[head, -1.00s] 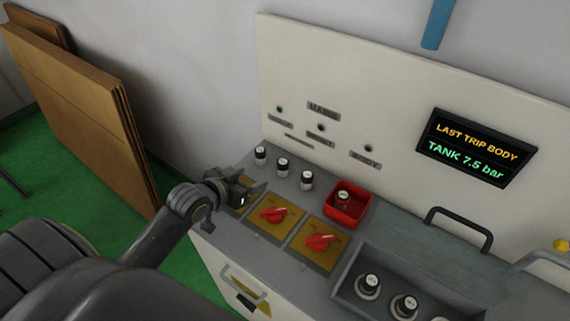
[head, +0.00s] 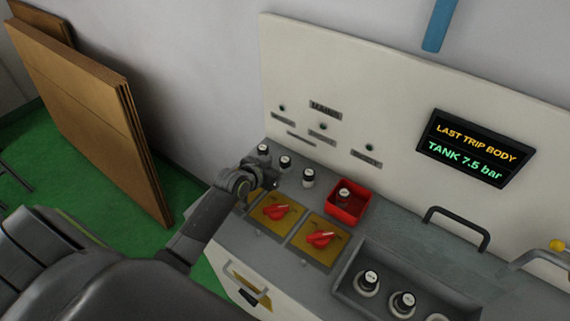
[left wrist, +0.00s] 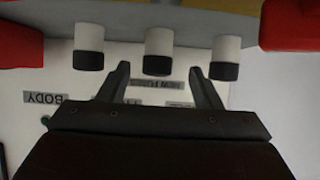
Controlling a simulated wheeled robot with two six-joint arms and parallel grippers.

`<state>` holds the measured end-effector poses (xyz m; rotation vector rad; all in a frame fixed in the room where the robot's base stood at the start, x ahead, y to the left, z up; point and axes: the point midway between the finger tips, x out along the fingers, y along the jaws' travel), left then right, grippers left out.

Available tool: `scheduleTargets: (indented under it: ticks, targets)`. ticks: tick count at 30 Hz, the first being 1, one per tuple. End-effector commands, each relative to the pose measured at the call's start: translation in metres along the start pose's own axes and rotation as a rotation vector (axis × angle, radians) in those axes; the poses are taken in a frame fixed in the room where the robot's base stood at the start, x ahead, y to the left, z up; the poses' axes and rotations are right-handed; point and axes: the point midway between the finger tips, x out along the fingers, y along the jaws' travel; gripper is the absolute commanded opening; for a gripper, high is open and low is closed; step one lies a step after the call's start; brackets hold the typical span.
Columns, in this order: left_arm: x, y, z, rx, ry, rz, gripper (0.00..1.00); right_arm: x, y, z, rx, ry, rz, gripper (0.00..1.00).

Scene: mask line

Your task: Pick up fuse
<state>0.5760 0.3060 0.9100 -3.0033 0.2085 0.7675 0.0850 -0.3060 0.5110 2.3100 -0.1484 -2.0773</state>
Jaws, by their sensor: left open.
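Three white fuses with black caps stand in a row at the back left of the grey bench: a left one (head: 263,149), a middle one (head: 285,161) and a right one (head: 308,178). Another fuse (head: 344,195) is in a red tray (head: 362,212). My left gripper (head: 268,176) is in front of the row, its fingers partly hidden by the wrist. In the left wrist view, the open, empty fingers (left wrist: 158,72) point toward the row, with the middle fuse (left wrist: 158,40) between their tips in the picture; contact cannot be told. My right gripper is out of view.
Red rotary switches (head: 276,212) on yellow plates sit just in front of the row. A recessed grey tray (head: 347,290) holds several fuses at front right. A labelled white panel (head: 400,100) rises behind. Brown boards (head: 80,110) lean at left.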

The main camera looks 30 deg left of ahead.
Motion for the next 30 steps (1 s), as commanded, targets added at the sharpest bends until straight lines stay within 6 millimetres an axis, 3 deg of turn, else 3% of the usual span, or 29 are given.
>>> scheduleTargets:
  ticks: [12,22,30]
  targets:
    - [0.042,0.003,-0.004,-0.001,0.0,0.001,0.59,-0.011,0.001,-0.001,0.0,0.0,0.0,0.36]
    - [0.046,0.003,-0.003,-0.001,0.001,0.0,0.59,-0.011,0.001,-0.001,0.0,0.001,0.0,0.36]
    - [0.046,0.003,-0.003,-0.001,0.0,0.0,0.26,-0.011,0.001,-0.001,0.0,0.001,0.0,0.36]
